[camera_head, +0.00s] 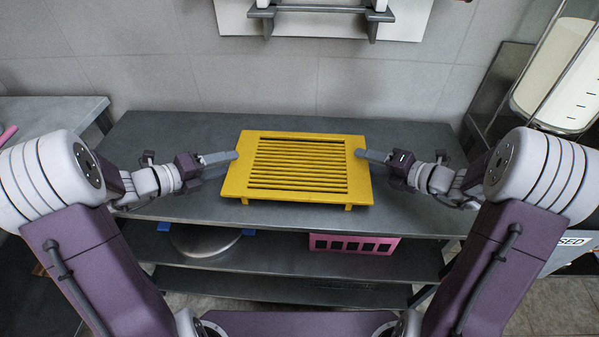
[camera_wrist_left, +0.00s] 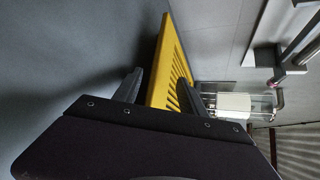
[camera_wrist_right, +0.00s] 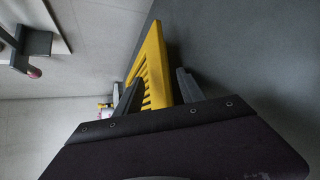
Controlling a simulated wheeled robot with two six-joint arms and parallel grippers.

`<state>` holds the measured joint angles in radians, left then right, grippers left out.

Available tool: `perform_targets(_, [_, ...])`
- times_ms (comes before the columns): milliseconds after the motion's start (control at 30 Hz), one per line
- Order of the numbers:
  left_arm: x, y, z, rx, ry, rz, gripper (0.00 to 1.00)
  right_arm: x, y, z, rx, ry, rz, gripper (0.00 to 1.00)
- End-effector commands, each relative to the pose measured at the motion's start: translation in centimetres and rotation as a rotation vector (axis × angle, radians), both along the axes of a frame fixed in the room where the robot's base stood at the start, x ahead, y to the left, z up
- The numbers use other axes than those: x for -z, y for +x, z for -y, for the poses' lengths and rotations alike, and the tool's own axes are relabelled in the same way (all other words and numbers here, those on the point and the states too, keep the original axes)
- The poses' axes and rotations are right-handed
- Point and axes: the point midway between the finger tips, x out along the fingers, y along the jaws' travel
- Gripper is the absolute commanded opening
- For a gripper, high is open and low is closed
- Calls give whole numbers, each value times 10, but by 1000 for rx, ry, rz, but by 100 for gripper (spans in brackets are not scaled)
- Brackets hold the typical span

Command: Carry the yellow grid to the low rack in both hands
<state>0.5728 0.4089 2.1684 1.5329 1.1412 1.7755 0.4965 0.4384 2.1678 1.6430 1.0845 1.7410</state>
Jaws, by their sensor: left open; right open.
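The yellow grid (camera_head: 244,180) lies flat on the grey top of the rack, with short feet showing under its front edge. My left gripper (camera_head: 232,156) is at its left edge, and my right gripper (camera_head: 362,154) is at its right edge. In the left wrist view the open fingers (camera_wrist_left: 160,90) stand on both sides of the grid's edge (camera_wrist_left: 166,62). In the right wrist view the open fingers (camera_wrist_right: 158,92) also stand on both sides of the grid's edge (camera_wrist_right: 152,52). Neither gripper is closed on it.
The grey rack (camera_head: 300,220) has lower shelves holding a pink crate (camera_head: 352,244) and a round metal lid (camera_head: 205,239). A wall shelf (camera_head: 320,22) hangs above. A clear tank with white contents (camera_head: 560,75) stands at right, a grey table (camera_head: 50,112) at left.

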Motion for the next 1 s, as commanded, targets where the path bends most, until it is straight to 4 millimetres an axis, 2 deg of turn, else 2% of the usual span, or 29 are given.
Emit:
perform_targets(100, [-9,-15,-16,-4,0,3,49,0,0,0,1,0,1,46])
perform_targets(267, [-17,-29,-30,-1,0,3,49,0,0,0,2,0,-1,46])
perform_targets(567, [-20,-35,-33,3,0,1,49,-2,-3,5,4,-1,1,46])
perform_targets(1000, [-20,-34,-33,2,0,2,49,-39,-70,68,5,-2,3,46])
